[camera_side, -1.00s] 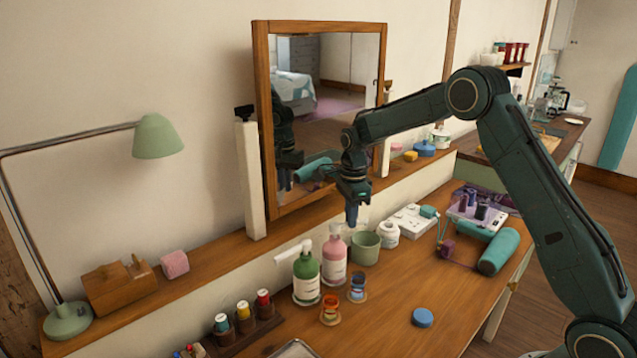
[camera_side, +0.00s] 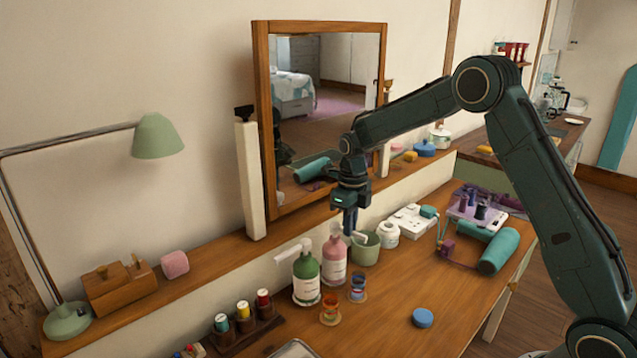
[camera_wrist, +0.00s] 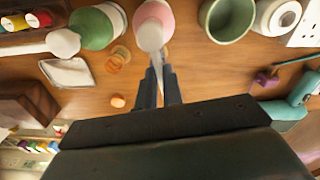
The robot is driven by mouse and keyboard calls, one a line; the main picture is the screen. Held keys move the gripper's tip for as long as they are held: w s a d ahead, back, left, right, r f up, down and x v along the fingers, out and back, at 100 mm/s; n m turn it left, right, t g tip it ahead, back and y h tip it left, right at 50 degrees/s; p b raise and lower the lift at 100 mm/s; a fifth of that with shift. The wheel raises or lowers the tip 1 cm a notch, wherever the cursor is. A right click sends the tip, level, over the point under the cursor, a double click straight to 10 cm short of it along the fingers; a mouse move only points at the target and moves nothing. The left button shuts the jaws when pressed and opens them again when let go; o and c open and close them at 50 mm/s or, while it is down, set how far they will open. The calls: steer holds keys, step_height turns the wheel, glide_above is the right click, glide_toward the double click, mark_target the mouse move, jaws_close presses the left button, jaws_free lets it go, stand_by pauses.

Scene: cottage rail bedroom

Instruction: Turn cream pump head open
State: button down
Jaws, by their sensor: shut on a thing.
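A pink bottle (camera_side: 334,262) with a white label stands upright on the wooden table. Its cream-white pump head (camera_wrist: 150,36) has a spout (camera_side: 358,237) pointing to the right in the side view, toward the green cup. My gripper (camera_side: 349,226) is above and just right of the pink bottle, pointing down, with its fingers shut on the spout. In the wrist view the narrow fingertips (camera_wrist: 158,66) meet at the spout's end, and their exact contact is partly hidden. A green bottle (camera_side: 306,279) with a white pump head stands close on the left.
Coloured thread spools (camera_side: 358,287) and a blue disc (camera_side: 422,317) lie in front. A mirror (camera_side: 320,115) stands behind on the ledge. The table's front right is mostly clear.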

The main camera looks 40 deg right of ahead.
steer(key=shift+a+m, duration=0.35)
steer(key=shift+m, duration=0.65)
steer(key=c, duration=1.5)
jaws_free()
step_height(320, 180, up, 14)
steer(key=shift+f, duration=0.1)
